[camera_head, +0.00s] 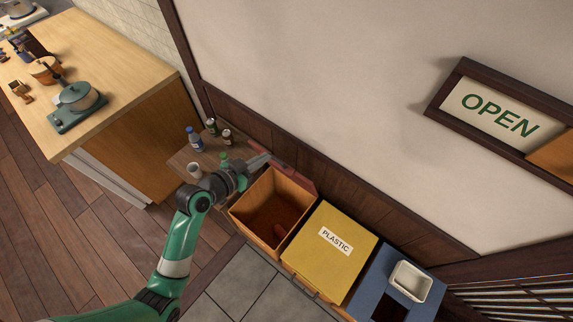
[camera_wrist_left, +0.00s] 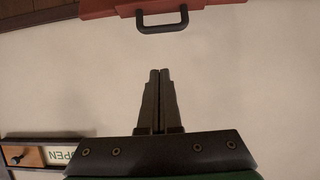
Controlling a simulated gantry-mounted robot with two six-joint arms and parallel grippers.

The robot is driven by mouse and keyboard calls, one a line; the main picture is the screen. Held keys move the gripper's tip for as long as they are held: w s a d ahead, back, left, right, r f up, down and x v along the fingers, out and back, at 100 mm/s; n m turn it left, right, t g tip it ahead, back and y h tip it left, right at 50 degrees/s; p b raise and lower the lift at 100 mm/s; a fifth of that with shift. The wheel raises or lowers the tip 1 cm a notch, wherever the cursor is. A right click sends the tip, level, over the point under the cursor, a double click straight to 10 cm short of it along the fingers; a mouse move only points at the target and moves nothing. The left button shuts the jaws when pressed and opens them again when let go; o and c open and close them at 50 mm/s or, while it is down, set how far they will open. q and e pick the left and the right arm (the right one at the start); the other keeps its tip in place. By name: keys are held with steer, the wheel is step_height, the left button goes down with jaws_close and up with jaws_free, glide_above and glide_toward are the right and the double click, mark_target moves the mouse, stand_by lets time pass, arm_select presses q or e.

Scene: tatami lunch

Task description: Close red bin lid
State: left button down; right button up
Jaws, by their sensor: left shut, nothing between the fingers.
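The open bin (camera_head: 241,213) has an orange-brown box with its mouth facing up. Its red lid (camera_head: 299,179) stands raised at the back edge, near the wall. In the left wrist view the red lid (camera_wrist_left: 105,8) crosses the top, with a black handle (camera_wrist_left: 162,27) on it. My left gripper (camera_head: 264,160) is at the back left corner of the bin, close to the raised lid. In the wrist view its fingers (camera_wrist_left: 160,75) are shut and empty, with a visible gap to the handle. My right gripper is not in view.
A yellow bin marked PLASTIC (camera_head: 355,262) is closed beside the open bin. A blue bin (camera_head: 373,272) with a white tub (camera_head: 411,281) stands further right. A small table (camera_head: 180,160) with bottles (camera_head: 195,140) and a cup (camera_head: 194,170) is at the left. The wall is close behind.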

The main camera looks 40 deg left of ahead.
mark_target(274, 159)
arm_select(q)
steer(key=x, duration=0.3)
steer(key=b+x, duration=0.1)
steer(key=x, duration=0.6)
steer(key=shift+a+f+b, duration=0.1)
steer(key=shift+a+b, duration=0.3)
steer(key=s, duration=0.1)
steer(key=s+f, duration=0.1)
steer(key=s, duration=0.1)
steer(key=shift+s+f+p, duration=0.1)
steer(key=shift+f+p, duration=0.15)
steer(key=shift+p, duration=0.15)
steer(key=shift+s, duration=0.15)
steer(key=shift+f, duration=0.1)
